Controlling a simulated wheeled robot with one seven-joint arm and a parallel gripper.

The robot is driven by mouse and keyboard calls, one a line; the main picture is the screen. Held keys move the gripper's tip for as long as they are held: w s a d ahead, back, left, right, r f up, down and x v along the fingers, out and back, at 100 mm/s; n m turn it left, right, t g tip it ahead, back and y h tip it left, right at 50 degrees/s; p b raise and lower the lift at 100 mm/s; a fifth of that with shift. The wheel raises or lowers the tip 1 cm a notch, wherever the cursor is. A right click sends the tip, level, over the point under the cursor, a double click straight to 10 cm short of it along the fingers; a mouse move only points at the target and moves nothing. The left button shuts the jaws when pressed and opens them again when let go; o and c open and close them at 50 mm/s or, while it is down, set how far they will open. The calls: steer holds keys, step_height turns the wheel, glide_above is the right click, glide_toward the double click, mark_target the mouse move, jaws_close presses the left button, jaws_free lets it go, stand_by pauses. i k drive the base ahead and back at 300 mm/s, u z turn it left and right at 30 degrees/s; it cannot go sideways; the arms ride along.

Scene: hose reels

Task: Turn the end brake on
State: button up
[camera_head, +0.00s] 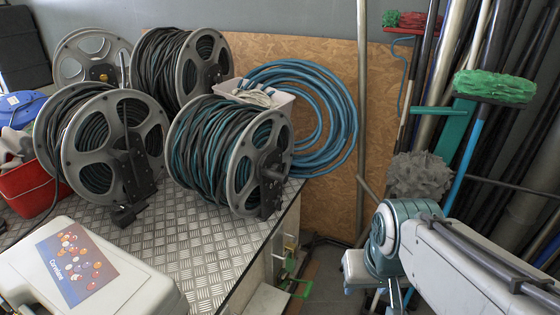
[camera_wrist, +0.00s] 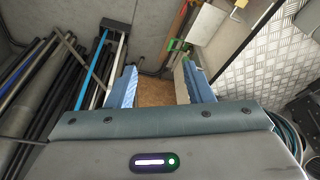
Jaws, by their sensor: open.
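Several grey-flanged hose reels stand on the metal table. The front right reel (camera_head: 238,150), wound with green and black hose, is the one nearest the table's right edge. It has a black bracket with a round grey hub (camera_head: 272,176) on its right face. The front left reel (camera_head: 100,145) has a black bracket (camera_head: 133,170) with an upright bar. I cannot tell which part is the end brake or how it is set. My gripper (camera_wrist: 160,88) is open and empty, pointing down past the table's edge, apart from the reels. In the head view my arm is at the lower right.
The diamond-plate table (camera_head: 190,245) also shows in the wrist view (camera_wrist: 262,72). A white case (camera_head: 85,270) fills its front left. A coiled blue hose (camera_head: 340,115) is behind the reels. Brushes and poles (camera_head: 470,120) stand at right. Green-handled items (camera_head: 290,280) are below the table's edge.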

mark_target(278, 202)
steer(key=k, duration=0.6)
steer(key=z, duration=0.7)
steer(key=i, duration=1.5)
steer(key=u, duration=0.65)
